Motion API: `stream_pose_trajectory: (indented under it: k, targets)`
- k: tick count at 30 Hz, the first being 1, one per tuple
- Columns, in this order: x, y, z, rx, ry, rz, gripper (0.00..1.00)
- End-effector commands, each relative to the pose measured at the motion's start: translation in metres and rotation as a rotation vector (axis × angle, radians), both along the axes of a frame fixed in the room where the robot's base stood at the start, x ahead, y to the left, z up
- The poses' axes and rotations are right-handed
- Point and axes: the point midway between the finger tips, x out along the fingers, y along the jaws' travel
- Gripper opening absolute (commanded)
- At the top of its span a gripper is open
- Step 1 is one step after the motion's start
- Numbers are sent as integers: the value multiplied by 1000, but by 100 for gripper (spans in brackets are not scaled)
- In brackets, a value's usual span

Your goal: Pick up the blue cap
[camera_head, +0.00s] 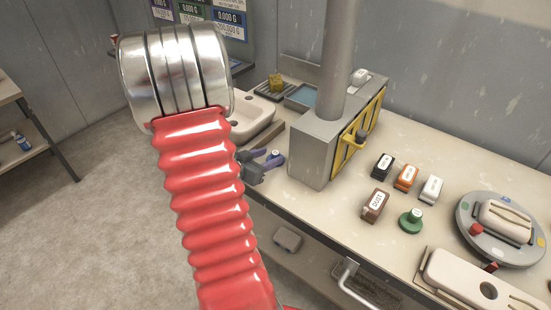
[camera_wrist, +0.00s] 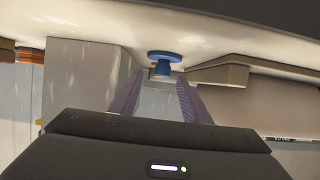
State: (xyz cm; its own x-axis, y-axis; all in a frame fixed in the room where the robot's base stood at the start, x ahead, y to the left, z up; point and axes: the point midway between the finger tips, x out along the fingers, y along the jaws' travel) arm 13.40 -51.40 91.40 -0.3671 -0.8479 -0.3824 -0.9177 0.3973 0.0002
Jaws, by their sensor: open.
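The blue cap (camera_wrist: 164,58) shows in the wrist view as a round blue disc with a narrower knob, on the pale worktop. My gripper (camera_wrist: 161,76) has its two purple fingers apart, with the cap lined up between their tips. I cannot tell whether the tips reach around it or stop just short; no contact shows. In the head view my gripper (camera_head: 267,156) is at the worktop's left edge, near the grey box with the pipe. There the cap is hard to separate from the purple fingers.
The grey box (camera_head: 312,152) with a yellow front and tall pipe stands close right of my gripper. Small labelled blocks, a green knobbed cap (camera_head: 411,221) and a round turntable (camera_head: 468,226) stand farther right on the worktop.

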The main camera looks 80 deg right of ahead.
Motion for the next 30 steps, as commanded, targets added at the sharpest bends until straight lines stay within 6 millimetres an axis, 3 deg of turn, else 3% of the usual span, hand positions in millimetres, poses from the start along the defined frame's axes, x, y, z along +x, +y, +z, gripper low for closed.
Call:
stream_pose_trajectory:
  k: [5,17,30]
  targets:
    - [-2,-5,-4,0,0,-1,43]
    - [-14,-41,-24,1,0,0,43]
    - [-14,-43,-24,0,0,1,43]
